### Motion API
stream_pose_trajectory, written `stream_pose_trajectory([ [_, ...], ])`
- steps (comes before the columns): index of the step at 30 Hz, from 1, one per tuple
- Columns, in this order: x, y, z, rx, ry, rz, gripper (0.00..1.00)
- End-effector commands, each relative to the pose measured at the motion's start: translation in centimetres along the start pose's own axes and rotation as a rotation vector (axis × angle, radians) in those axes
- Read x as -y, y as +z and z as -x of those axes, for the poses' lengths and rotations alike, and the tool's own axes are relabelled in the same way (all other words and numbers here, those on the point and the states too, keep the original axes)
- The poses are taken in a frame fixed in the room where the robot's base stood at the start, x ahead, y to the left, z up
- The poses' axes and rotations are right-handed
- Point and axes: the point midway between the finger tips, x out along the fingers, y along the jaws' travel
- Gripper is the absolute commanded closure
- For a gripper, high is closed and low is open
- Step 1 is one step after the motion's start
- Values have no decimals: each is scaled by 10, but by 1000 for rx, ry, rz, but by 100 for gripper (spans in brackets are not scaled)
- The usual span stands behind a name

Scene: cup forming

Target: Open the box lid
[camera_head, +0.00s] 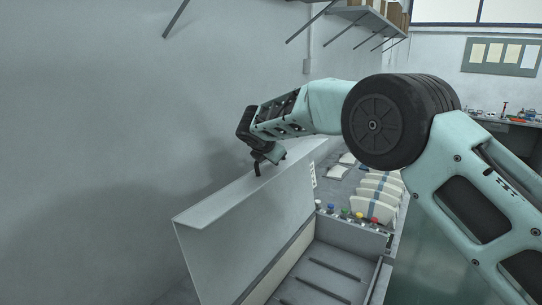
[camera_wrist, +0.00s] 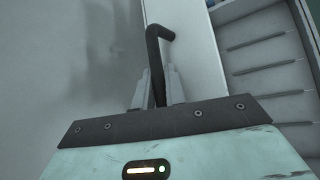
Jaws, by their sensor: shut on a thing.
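The box (camera_head: 328,275) is grey, with slots in its floor and coloured buttons at its far end. Its lid (camera_head: 240,225) stands raised, hinged along the left side near the wall. In the head view my gripper (camera_head: 257,166) is at the lid's top edge, towards the far end. In the wrist view my gripper (camera_wrist: 157,88) is shut on a dark bent handle (camera_wrist: 154,52). The lid also shows in the wrist view (camera_wrist: 188,40), beside the handle. The slotted box interior (camera_wrist: 262,50) lies to its right.
A grey wall (camera_head: 90,130) stands close on the left. Several white packets (camera_head: 376,195) lie on the counter beyond the box. Shelves (camera_head: 360,15) hang on the wall above. The box interior looks empty where visible.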

Motion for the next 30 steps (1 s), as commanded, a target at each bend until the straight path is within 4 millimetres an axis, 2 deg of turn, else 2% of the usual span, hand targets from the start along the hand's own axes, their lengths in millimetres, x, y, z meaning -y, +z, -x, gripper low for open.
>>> stream_pose_trajectory([
  [1, 0, 0, 0, 1, 0, 2, 85],
  [3, 0, 0, 0, 1, 0, 2, 66],
  [13, 1, 0, 1, 0, -1, 1, 66],
  [17, 0, -1, 10, 0, 2, 0, 66],
  [20, 1, -2, 26, 0, 3, 1, 66],
  [30, 0, -3, 105, 1, 6, 0, 66],
])
